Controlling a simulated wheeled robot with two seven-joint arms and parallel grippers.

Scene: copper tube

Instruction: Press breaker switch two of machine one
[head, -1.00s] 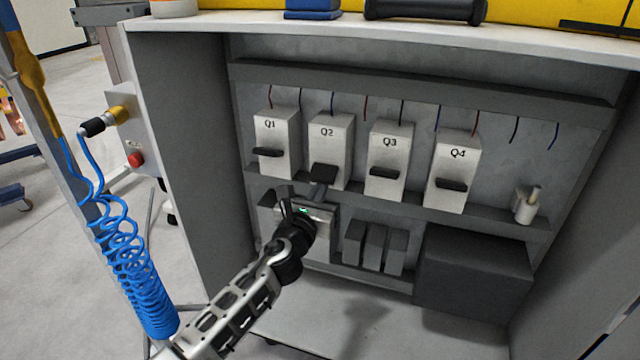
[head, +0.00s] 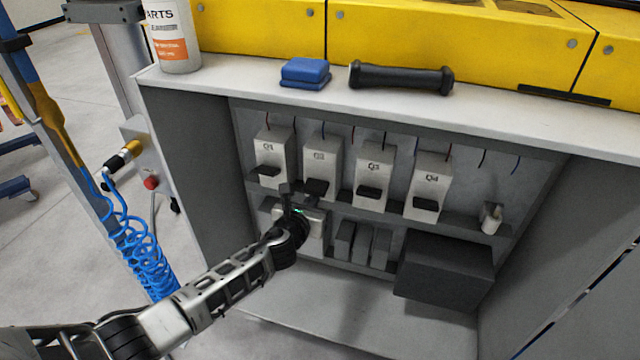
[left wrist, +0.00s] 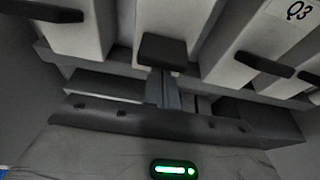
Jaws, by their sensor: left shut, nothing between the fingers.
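Breaker Q2 (head: 322,154) is a pale upright block, second from left in the row inside the open cabinet. Its black lever (head: 316,187) also shows in the left wrist view (left wrist: 165,52), with a broader face than the neighbouring levers. My left gripper (head: 308,197) is shut and empty, just below that lever. In the left wrist view its fingers (left wrist: 164,88) point up at the lever's underside; I cannot tell whether they touch. Breakers Q1 (head: 273,148), Q3 (head: 375,172) and Q4 (head: 428,180) stand beside it. My right gripper is not seen.
A lower shelf has grey blocks (head: 362,245) and a dark box (head: 445,268). A small white fitting (head: 491,218) stands right of Q4. A blue block (head: 305,74), black handle (head: 401,78) and white canister (head: 171,35) are on the cabinet top (head: 480,110).

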